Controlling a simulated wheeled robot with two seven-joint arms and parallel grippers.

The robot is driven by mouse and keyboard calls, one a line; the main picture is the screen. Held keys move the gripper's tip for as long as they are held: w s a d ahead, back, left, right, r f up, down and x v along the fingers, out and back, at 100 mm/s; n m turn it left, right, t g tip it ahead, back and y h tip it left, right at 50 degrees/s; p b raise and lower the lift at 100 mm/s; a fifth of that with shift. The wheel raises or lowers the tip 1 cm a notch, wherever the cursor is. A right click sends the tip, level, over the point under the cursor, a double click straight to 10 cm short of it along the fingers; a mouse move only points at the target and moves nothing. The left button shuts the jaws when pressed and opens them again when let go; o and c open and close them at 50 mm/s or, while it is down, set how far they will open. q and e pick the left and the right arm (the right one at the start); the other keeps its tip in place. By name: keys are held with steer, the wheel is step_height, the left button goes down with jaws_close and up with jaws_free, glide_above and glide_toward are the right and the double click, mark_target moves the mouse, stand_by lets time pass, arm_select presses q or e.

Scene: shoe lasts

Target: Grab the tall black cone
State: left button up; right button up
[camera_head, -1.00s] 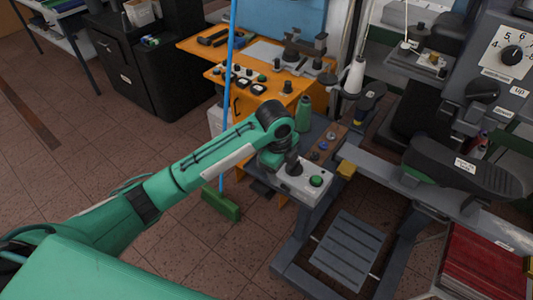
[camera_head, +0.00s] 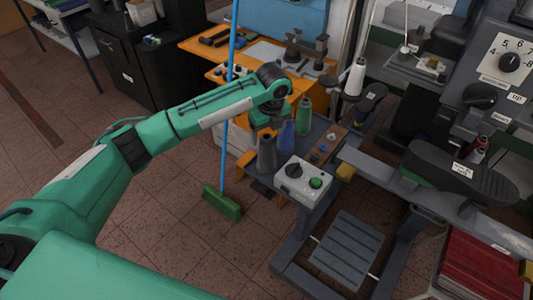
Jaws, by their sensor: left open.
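A dark grey to black cone (camera_head: 267,155) stands upright on the grey bench, at its left end. A blue cone (camera_head: 285,136) and a green cone (camera_head: 303,116) stand in a row behind it. My left gripper (camera_head: 266,121) hangs at the end of the green arm, over the tops of the dark and blue cones in the picture. It is open and holds nothing that I can see. Its fingertips are small and hard to make out, and I cannot tell how far it is from the cones. My right gripper is not in view.
A white control box (camera_head: 303,181) with a black knob and green button sits just in front of the cones. A blue pole with a green broom head (camera_head: 222,203) stands left of them. An orange workbench (camera_head: 205,55) is behind.

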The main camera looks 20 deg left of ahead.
mark_target(267, 144)
arm_select(q)
steer(key=shift+f, duration=0.8)
steer(key=f+p, duration=0.1)
steer(key=f, duration=0.2)
steer(key=w+f+p, duration=0.1)
steer(key=shift+a+f+p, duration=0.3)
steer(key=shift+a+f, duration=0.05)
steer(key=shift+f, duration=0.3)
steer(key=shift+w, duration=0.1)
steer(key=c, duration=1.6)
steer(key=shift+o, duration=0.2)
steer(key=shift+r, duration=0.1)
